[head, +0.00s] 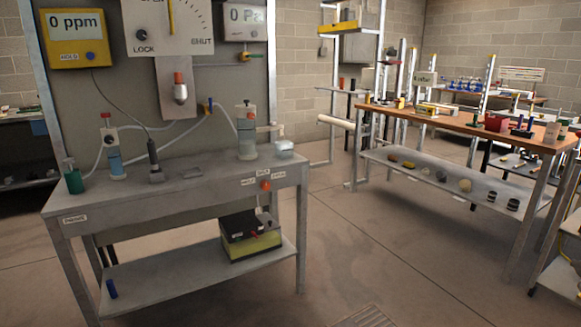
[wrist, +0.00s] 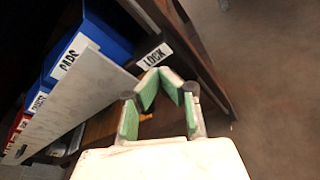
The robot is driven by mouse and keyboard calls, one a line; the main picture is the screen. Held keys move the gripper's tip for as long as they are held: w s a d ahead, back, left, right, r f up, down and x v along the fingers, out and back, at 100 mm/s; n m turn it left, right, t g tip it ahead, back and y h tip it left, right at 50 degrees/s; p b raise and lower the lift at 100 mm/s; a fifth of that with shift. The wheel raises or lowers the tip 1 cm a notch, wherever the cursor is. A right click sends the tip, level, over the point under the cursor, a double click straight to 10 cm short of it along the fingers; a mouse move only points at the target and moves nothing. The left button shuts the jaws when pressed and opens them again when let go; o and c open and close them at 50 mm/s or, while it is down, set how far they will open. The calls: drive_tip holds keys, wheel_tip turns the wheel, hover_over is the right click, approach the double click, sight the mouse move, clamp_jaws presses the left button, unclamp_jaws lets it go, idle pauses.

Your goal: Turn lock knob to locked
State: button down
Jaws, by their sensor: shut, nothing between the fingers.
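In the head view a white dial panel (head: 188,18) carries a small black knob (head: 142,34) just above the printed word LOCK, with SHUT at its right. The wrist view shows a white LOCK label (wrist: 153,55) on a dark edge; no knob can be made out beside it. My gripper (wrist: 166,76) has green-padded fingers with their tips together and nothing between them. Its tips are close to the LOCK label in the picture; I cannot tell whether they touch anything. My gripper does not show in the head view.
The wrist view shows a blue bin (wrist: 95,38) marked PADS, a red bin (wrist: 18,122) and a pale slanted panel (wrist: 75,100). The head view shows a grey bench (head: 200,178) with bottles and a wooden-topped table (head: 475,128) with several items. Floor between them is clear.

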drive_tip(key=shift+w+d+f, duration=0.25)
drive_tip(key=shift+w+d, duration=0.1)
drive_tip(key=shift+d, duration=0.15)
idle(0.3)
drive_tip(key=shift+w+d+f, duration=0.25)
drive_tip(key=shift+d+f, duration=0.15)
drive_tip(key=shift+f, duration=0.05)
idle(0.5)
drive_tip(key=f+v, duration=0.1)
drive_tip(key=v, duration=0.5)
idle(0.7)
drive_tip(key=shift+s+r, duration=0.15)
